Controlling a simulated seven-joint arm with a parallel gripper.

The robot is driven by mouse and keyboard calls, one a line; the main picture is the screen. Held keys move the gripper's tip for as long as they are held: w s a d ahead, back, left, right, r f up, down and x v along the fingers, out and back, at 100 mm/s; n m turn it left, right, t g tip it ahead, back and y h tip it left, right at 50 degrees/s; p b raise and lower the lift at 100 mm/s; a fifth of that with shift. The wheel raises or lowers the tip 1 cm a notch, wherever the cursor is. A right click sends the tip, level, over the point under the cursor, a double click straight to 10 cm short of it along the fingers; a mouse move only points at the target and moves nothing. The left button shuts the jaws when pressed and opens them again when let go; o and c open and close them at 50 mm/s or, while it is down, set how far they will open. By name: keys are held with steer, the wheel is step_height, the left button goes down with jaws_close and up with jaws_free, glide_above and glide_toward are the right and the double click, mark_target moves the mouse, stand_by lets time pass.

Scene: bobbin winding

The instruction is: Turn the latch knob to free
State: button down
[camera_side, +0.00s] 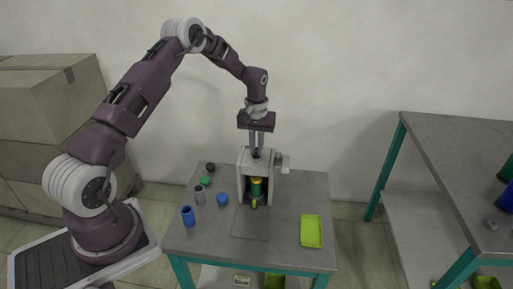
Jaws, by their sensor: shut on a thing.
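The winding machine (242,188) is a grey, open-fronted box standing on the table. A green and yellow bobbin (256,188) sits upright inside it. My gripper (256,150) points straight down over the top of the machine. Its fingers are shut on a small dark part at the machine's top, which I take to be the latch knob (256,155). The fingers hide most of the knob, so its turn angle cannot be read.
A light grey block (284,163) sticks out at the machine's upper right. A lime tray (311,231) lies at right. A second table (460,150) stands farther right.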

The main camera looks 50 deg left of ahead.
mark_target(256, 149)
steer(key=m, duration=1)
steer(key=shift+m, duration=0.7)
steer(key=c, duration=1.5)
jaws_free()
step_height(256, 149, up, 7)
steer(key=shift+r, duration=0.1)
